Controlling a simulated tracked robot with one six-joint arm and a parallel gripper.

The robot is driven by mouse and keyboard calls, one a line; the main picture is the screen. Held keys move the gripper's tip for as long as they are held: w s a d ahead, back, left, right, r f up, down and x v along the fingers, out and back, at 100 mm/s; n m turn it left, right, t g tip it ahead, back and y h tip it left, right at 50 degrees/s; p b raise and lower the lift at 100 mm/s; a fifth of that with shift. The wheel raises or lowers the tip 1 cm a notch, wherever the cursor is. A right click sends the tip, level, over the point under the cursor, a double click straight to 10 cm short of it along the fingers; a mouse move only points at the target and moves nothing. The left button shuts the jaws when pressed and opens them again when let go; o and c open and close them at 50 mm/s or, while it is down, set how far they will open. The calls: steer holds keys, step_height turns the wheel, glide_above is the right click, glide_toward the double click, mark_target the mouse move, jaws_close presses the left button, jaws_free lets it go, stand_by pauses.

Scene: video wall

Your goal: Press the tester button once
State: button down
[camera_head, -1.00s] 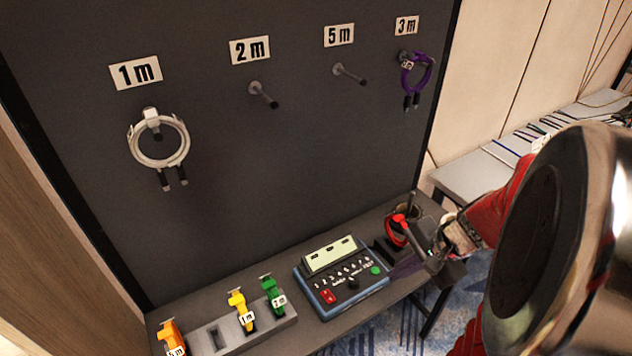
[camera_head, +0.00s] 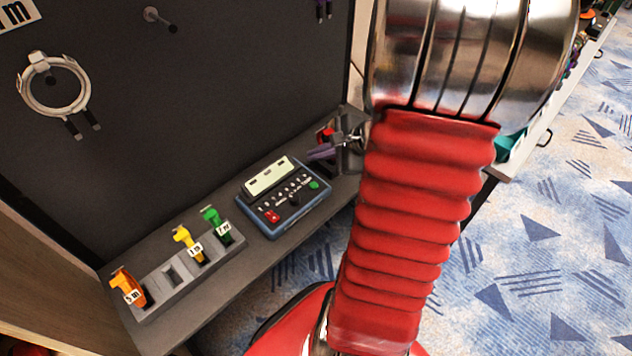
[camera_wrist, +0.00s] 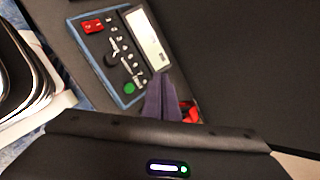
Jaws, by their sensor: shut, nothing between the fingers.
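The tester (camera_head: 246,196) is a blue-edged box on the bench, with a pale display (camera_head: 268,176), a row of small lamps, a black knob (camera_head: 294,200), a red button (camera_head: 271,216) and a green button (camera_head: 314,185). My gripper (camera_head: 311,155) has dark purple fingers, shut and empty, above the tester's back right corner in the head view, apart from the green button. In the wrist view the shut fingertips (camera_wrist: 161,82) lie beside the display's end, with the green button (camera_wrist: 130,88) to their left. The red button (camera_wrist: 93,27) is at the far end.
A grey holder (camera_head: 150,312) with orange (camera_head: 127,285), yellow (camera_head: 186,243) and green (camera_head: 214,222) tagged pieces stands left of the tester. A white cable coil (camera_head: 30,100) hangs on the dark wall. A red item (camera_head: 325,133) sits behind my gripper. My arm hides the right side.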

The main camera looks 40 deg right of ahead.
steer(key=shift+f, duration=0.1)
steer(key=shift+f, duration=4.3)
steer(key=shift+f, duration=0.75)
steer(key=shift+r, duration=0.8)
step_height(320, 180, up, 5)
stand_by(0.6)
